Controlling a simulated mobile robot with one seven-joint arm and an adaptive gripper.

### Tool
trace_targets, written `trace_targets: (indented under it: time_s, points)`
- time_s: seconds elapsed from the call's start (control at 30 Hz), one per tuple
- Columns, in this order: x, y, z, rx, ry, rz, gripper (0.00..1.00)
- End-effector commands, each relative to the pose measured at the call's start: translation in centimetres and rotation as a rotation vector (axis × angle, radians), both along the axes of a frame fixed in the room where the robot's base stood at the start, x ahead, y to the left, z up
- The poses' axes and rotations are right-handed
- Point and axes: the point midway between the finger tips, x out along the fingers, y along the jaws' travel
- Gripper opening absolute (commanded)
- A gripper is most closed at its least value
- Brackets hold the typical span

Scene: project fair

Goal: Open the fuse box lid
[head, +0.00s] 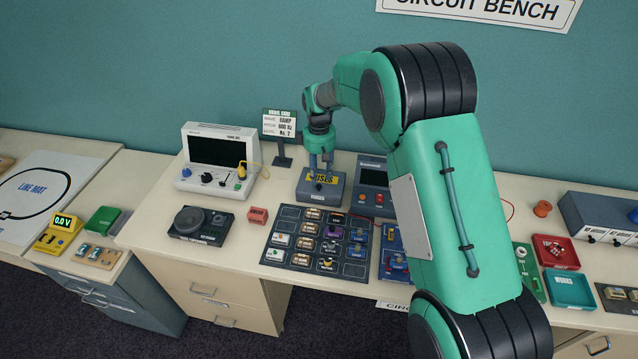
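The fuse box (312,196) is a grey-blue box with a yellow label, at the back of the bench in the middle of the head view. Its lid (339,183) looks down, though my gripper hides part of it. My gripper (320,174) points downward at the top of the box, in front of the label. Its fingers are small and partly blurred into the box. I cannot tell whether they touch the lid or whether they are apart.
A white oscilloscope (216,160) and a small sign stand left of the box. A dark component tray (268,262) lies in front. A grey meter (374,172) stands close on the right. My arm covers the bench further right.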

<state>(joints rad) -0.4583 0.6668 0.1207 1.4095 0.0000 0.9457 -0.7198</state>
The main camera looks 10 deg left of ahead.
Motion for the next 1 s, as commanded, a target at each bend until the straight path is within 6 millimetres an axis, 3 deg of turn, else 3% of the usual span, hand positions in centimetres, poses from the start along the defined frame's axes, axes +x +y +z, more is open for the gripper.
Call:
trace_targets:
  time_s: [0.3, 0.77, 0.97, 1.0]
  points:
    - [0.0, 0.0, -3.9, 0.001, -0.001, 0.0, 0.35]
    - [0.0, 0.0, -4.7, 0.001, -0.001, 0.0, 0.35]
    - [0.0, 0.0, -4.7, 0.001, -0.001, 0.0, 0.0]
    - [0.0, 0.0, -4.7, 0.001, -0.001, 0.0, 0.0]
